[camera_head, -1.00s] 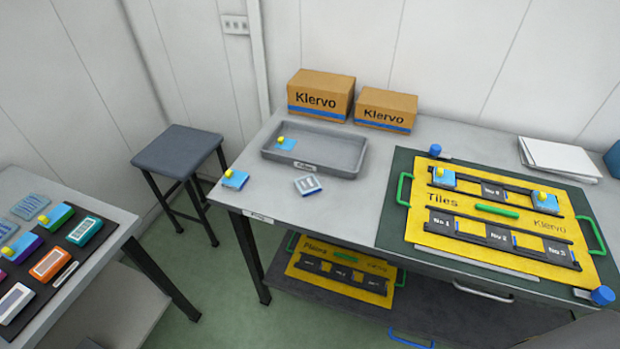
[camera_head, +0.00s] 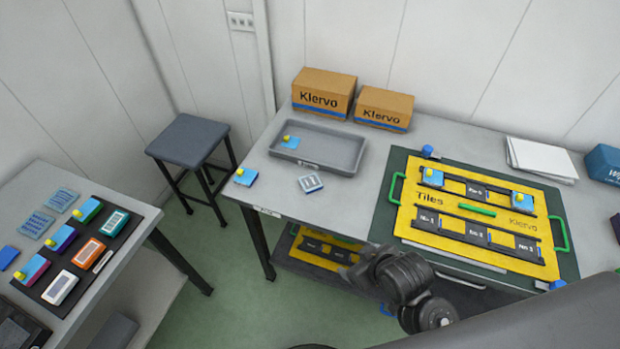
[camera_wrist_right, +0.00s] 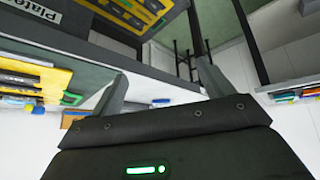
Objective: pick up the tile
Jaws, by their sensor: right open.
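Several light-blue tiles with yellow knobs are in the head view. One tile (camera_head: 248,179) lies at the worktable's left edge, another (camera_head: 290,142) in the grey tray (camera_head: 342,163). Two more, a left one (camera_head: 431,181) and a right one (camera_head: 519,203), sit in the top row of the yellow Tiles board (camera_head: 420,212). A white-and-blue piece (camera_head: 311,183) lies in front of the tray. My right gripper (camera_wrist_right: 161,82) is open and empty, its two grey fingers spread apart in the wrist view. In the head view my dark right arm is low, before the table's front edge. My left gripper is not in view.
Two Klervo boxes, a larger (camera_head: 322,95) and a smaller (camera_head: 384,110), stand at the back. White sheets (camera_head: 541,160) lie at back right. A stool (camera_head: 187,142) stands between the worktable and a left table (camera_head: 128,265) with coloured blocks. The tabletop around the white-and-blue piece is clear.

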